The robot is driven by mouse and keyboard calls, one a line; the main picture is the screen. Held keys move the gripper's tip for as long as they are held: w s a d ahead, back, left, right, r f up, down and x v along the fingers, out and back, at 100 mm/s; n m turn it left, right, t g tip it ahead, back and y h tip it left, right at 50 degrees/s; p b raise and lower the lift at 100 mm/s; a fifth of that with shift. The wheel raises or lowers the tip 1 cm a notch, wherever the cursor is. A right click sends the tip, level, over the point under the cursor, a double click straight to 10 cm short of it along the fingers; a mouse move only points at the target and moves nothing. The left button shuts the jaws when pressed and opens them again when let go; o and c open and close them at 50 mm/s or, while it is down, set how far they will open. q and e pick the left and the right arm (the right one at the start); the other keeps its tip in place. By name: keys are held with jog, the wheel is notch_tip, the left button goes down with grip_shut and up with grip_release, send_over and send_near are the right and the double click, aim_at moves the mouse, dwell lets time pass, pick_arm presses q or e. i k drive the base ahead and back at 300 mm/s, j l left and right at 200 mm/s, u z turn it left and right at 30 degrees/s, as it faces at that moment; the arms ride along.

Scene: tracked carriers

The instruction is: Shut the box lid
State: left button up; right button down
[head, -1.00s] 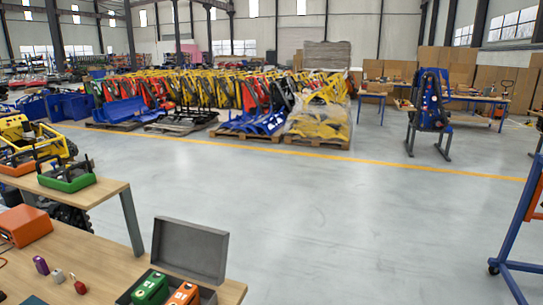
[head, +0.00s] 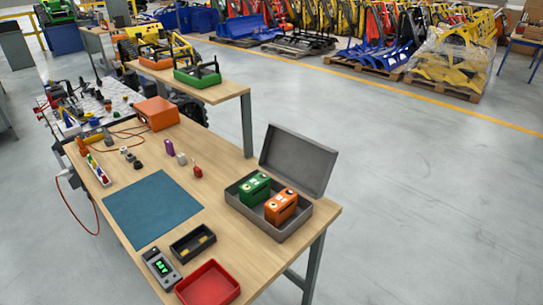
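A grey box (head: 240,206) stands at the right end of the wooden workbench in the head view. Its grey lid (head: 299,160) is open and leans up and back from the box's far edge. Inside the box are a green block-shaped device (head: 254,187) on the left and an orange one (head: 281,206) on the right. Neither of my grippers is in view.
The workbench (head: 222,146) also holds a blue mat (head: 152,208), a black tray (head: 193,243), a red tray (head: 208,285), a handheld meter (head: 161,268) and an orange case (head: 156,113). Open floor lies to the right of the bench.

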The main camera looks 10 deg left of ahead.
aim_at(307, 165)
jog(key=i+l+u, duration=0.15)
jog(key=u, duration=0.3)
jog(key=i+l+u, duration=0.1)
jog(key=u, duration=0.4)
jog(key=l+u, duration=0.45)
jog(key=i+l+u, duration=0.1)
jog(key=u, duration=0.35)
jog(key=k+l, duration=0.05)
jog(key=l, duration=0.05)
